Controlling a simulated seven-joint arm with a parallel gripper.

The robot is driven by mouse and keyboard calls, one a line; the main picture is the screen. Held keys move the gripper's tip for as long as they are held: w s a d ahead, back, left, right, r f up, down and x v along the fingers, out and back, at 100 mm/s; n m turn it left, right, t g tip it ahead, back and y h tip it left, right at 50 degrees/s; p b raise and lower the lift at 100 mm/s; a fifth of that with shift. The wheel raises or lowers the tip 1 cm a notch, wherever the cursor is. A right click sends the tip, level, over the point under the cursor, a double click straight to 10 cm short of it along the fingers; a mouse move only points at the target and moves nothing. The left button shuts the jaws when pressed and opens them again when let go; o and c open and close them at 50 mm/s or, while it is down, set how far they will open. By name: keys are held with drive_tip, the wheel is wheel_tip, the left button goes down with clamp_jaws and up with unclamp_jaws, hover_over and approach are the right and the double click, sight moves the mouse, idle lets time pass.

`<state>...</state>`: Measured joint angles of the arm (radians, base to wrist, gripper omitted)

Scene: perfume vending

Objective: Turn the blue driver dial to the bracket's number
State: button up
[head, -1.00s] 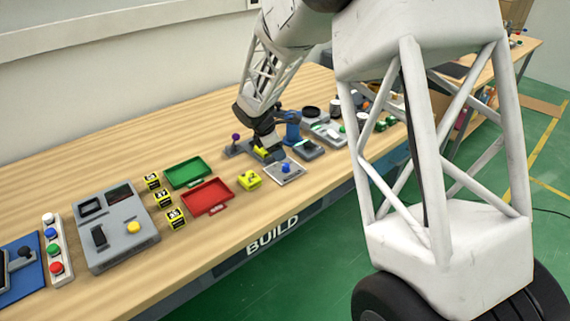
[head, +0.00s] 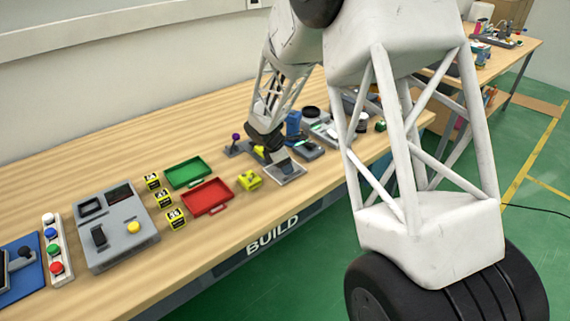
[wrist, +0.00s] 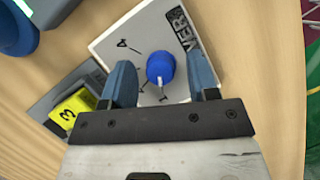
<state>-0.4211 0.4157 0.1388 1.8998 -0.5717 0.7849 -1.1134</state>
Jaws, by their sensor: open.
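The blue driver dial (wrist: 160,67) stands on a pale square plate (wrist: 112,40) marked with "4", "1" and partly hidden lettering. My gripper (wrist: 160,62) is open, with one blue-grey finger on each side of the dial. Whether the fingers touch it I cannot tell. The yellow bracket (wrist: 72,112) bears a "3" and sits on a grey base left of the plate. In the head view my gripper (head: 284,166) is over the plate (head: 291,178) and hides the dial.
A blue round object (wrist: 14,30) is at the wrist view's upper left. A yellow block (head: 249,180), a red tray (head: 207,197) and a green tray (head: 188,174) lie left of the plate. Bare wood lies right of the plate in the wrist view.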

drive_tip(key=shift+c, duration=0.3)
drive_tip(key=c, duration=0.8)
